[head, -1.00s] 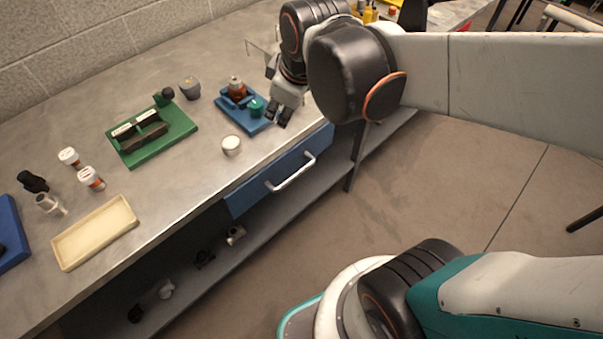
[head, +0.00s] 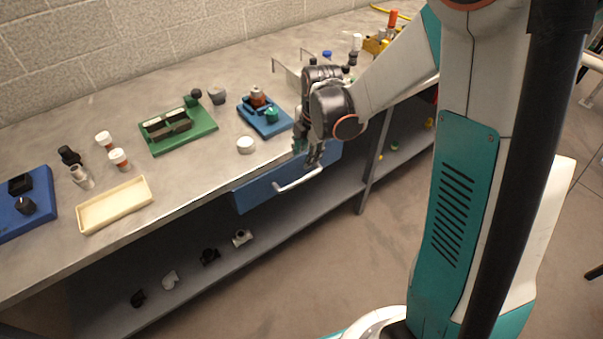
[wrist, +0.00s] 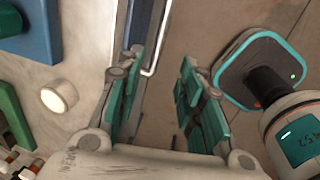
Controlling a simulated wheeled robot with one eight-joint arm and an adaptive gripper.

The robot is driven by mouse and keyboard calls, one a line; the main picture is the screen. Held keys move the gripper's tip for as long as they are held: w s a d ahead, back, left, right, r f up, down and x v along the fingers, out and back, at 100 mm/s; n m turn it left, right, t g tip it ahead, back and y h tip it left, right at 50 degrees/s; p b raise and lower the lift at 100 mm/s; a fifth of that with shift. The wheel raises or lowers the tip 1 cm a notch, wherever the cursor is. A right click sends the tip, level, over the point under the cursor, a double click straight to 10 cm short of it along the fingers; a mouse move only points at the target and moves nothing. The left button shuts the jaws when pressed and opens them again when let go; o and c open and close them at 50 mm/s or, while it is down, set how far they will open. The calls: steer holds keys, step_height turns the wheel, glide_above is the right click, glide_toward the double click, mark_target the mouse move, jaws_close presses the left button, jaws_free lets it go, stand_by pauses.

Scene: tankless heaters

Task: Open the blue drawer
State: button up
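The blue drawer (head: 256,191) sits under the worktop's front edge, with its front seemingly flush with the bench. Its pale bar handle (head: 299,180) runs along the front. My gripper (head: 312,160) is over the front edge at the drawer's right part, close to the handle's right end. In the wrist view my gripper (wrist: 160,75) is open and empty, fingers wide apart. The handle (wrist: 155,45) shows there beyond the fingertips, within the gap and nearer the left finger. Contact with the handle is not visible. The arm hides some of the drawer's right end.
The worktop (head: 205,180) holds a cream tray (head: 115,205), a green tray (head: 190,137), a blue tray (head: 262,118) and a white round jar (head: 246,145) near the edge. A lower shelf (head: 225,255) carries small fittings. Floor in front is clear.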

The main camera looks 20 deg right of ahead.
mark_target(301, 179)
steer(key=f+b, duration=0.1)
steer(key=f, duration=0.3)
steer(key=w+f+b, duration=0.1)
steer(key=f+b, duration=0.1)
steer(key=f, duration=0.3)
steer(key=w+f+b, duration=0.1)
steer(key=f+b, duration=0.1)
steer(key=f, duration=0.2)
steer(key=shift+w+a+f, duration=0.15)
steer(key=shift+w+a, duration=0.1)
steer(key=shift+a, duration=0.15)
jaws_close()
